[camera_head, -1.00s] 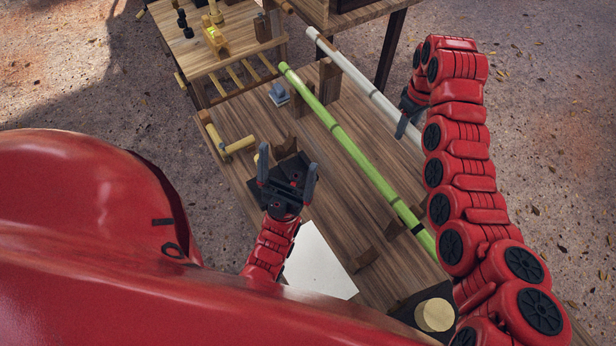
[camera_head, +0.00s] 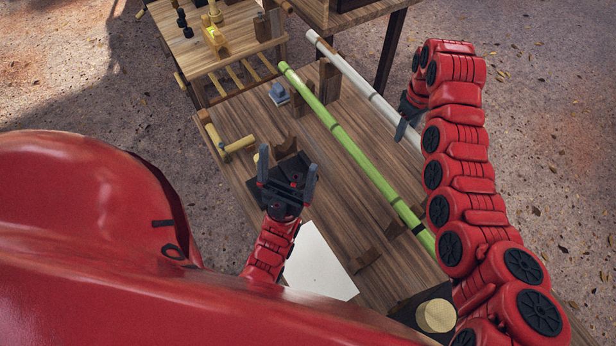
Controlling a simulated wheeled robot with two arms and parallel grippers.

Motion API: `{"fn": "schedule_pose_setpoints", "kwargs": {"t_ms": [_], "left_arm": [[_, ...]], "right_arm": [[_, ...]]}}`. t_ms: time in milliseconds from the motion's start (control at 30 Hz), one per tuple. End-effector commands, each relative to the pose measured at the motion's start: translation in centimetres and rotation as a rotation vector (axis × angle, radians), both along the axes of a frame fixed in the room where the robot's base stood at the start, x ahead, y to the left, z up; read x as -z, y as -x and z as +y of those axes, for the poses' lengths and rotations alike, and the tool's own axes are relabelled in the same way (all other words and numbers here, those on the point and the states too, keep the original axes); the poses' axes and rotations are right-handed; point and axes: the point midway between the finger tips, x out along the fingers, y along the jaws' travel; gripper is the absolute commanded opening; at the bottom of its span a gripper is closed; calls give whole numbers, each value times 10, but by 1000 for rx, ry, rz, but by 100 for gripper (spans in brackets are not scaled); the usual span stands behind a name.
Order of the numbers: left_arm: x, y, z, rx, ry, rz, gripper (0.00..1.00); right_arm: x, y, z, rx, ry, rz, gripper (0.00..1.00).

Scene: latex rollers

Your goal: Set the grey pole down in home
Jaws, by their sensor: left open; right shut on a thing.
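The long pale grey pole (camera_head: 365,88) runs diagonally along the right side of the wooden bench (camera_head: 335,205). Its near part is hidden behind my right arm. My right gripper (camera_head: 401,130) is shut on the pole, its fingers partly hidden by the arm. I cannot tell whether the pole touches the wooden supports. A notched wooden support (camera_head: 329,82) stands between it and the green pole (camera_head: 350,147). My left gripper (camera_head: 287,182) is open and empty above the bench's left side, apart from both poles. No place marked as home can be made out.
A dark block with a pale round top (camera_head: 435,315) sits at the near end. A white sheet (camera_head: 318,265) lies beside my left arm. A yellow wooden handle (camera_head: 238,146) lies at the left edge. A slatted wooden stand (camera_head: 235,60) is at the far left.

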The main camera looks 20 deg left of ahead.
Motion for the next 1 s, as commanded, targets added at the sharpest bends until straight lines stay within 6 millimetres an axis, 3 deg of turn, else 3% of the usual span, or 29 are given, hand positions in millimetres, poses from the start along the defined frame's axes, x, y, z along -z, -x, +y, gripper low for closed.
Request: {"fn": "schedule_pose_setpoints", "kwargs": {"t_ms": [933, 967, 1000], "left_arm": [[7, 0, 0, 0, 0, 0, 98], [7, 0, 0, 0, 0, 0, 98], [7, 0, 0, 0, 0, 0, 98]], "right_arm": [[13, 0, 0, 0, 0, -1, 0], [13, 0, 0, 0, 0, -1, 43], [13, 0, 0, 0, 0, -1, 51]]}}
